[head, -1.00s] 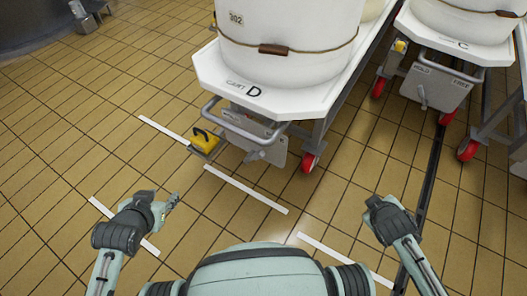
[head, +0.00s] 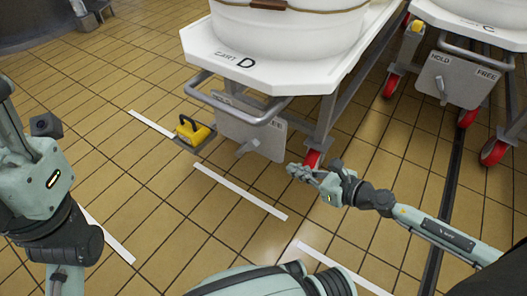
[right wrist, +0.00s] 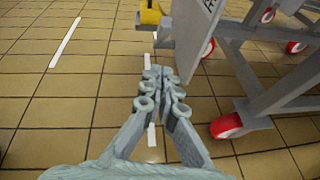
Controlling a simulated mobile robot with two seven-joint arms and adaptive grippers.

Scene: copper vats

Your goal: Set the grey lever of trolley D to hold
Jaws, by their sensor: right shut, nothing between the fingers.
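Trolley D (head: 215,58) stands ahead in the head view with a white vat on it. Its grey plate (head: 270,143) hangs below the deck behind a bent grey handle bar, with HOLD at left and FREE at right. The small grey lever (head: 248,148) sits low on the plate, its handle slanting down-left; its exact setting is hard to tell. My right gripper (head: 292,169) is shut and empty, right of the plate and apart from the lever. In the right wrist view its fingers (right wrist: 157,76) are together near the plate's edge (right wrist: 190,35). My left gripper (head: 22,140) is raised at the left, fingertips unclear.
A yellow block with a black handle (head: 193,131) is left of the plate. A red caster (head: 313,158) is close behind my right gripper. Trolley C with its own HOLD/FREE plate (head: 455,80) stands at right. Tiled floor with white strips (head: 240,191) is open in front.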

